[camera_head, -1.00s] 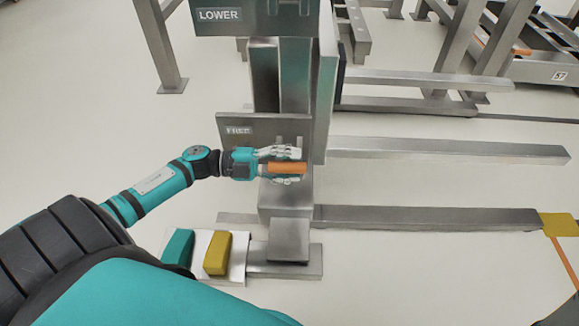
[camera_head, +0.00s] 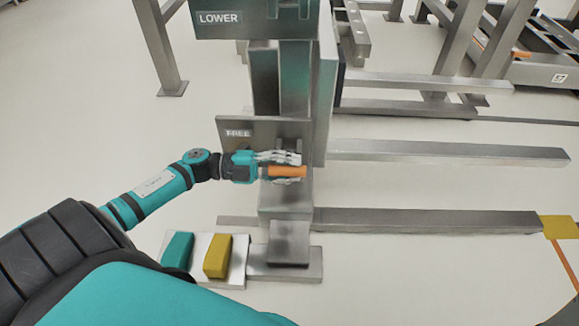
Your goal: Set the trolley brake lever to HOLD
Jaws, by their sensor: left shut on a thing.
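The brake lever's orange handle (camera_head: 290,172) lies level in front of the lower part of the trolley's metal column (camera_head: 281,208). My left gripper (camera_head: 282,167) comes in from the left, and its fingers are shut on the handle above and below. The orange tip sticks out to the right of the fingers. A grey plate (camera_head: 262,126) behind and above the gripper is marked FREE. I see no HOLD mark; the gripper and wrist cover part of the plate. My right gripper is not in view.
A sign marked LOWER (camera_head: 219,18) is on the upper column. Teal (camera_head: 178,250) and yellow (camera_head: 217,256) blocks stand on a white plate at the column's foot. Long metal bars (camera_head: 430,218) reach right from the column.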

